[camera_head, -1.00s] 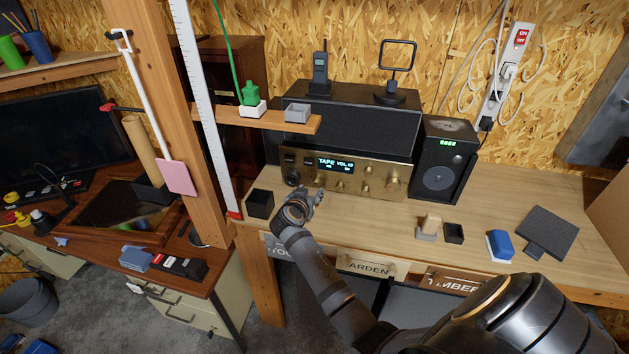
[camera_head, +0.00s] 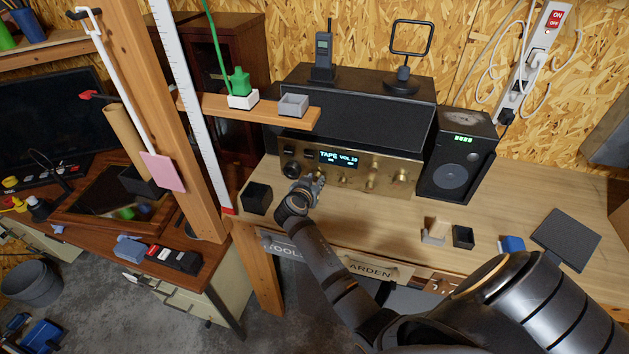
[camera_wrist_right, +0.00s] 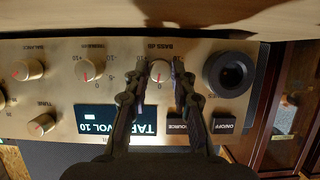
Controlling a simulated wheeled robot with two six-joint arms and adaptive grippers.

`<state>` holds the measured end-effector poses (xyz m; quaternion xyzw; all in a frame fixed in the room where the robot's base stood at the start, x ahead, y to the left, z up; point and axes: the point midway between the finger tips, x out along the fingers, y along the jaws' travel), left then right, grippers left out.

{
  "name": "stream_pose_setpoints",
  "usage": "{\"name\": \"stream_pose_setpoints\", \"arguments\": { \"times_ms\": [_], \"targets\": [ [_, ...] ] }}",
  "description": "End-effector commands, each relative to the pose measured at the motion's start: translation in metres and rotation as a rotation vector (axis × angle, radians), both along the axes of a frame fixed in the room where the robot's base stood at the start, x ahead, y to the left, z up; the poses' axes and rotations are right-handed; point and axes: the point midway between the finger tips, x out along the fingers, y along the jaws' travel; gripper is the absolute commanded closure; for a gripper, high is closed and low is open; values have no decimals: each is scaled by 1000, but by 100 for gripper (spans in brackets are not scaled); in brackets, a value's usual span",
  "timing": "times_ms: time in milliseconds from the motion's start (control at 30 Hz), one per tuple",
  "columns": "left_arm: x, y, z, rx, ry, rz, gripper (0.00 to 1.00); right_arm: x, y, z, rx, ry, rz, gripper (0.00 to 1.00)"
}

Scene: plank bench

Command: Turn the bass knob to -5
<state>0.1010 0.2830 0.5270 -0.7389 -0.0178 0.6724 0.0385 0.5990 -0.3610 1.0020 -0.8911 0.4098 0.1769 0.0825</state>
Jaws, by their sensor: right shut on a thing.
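The brass-fronted amplifier (camera_head: 393,168) stands on the bench, its lit display (camera_head: 338,158) reading TAPE VOL 10. In the right wrist view its panel is upside down, and the bass knob (camera_wrist_right: 160,71) lies under the BASS dB label. My right gripper (camera_wrist_right: 159,68) is shut on the bass knob, one finger at each side. A red mark on the knob seems to face the 0, but its exact angle is hard to read. In the head view my right gripper (camera_head: 308,183) covers the knob. My left gripper is not in view.
The treble knob (camera_wrist_right: 90,70) and a large black knob (camera_wrist_right: 230,73) flank the bass knob. A black open box (camera_head: 257,199) stands left of my gripper, and a speaker (camera_head: 452,170) right of the amplifier.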

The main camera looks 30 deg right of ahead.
Motion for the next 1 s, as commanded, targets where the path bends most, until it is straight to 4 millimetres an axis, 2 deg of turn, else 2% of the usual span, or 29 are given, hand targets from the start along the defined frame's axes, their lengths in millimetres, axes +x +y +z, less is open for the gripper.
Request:
{"name": "stream_pose_setpoints", "arguments": {
  "times_ms": [167,467,1000],
  "targets": [
    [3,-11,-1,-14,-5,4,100,0,-1,0,-6,4,0,100],
    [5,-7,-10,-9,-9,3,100,2,0,-1,-77,86,-2,100],
    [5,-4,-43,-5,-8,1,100,5,3,-5,-395,458,-3,100]
  ]
}}
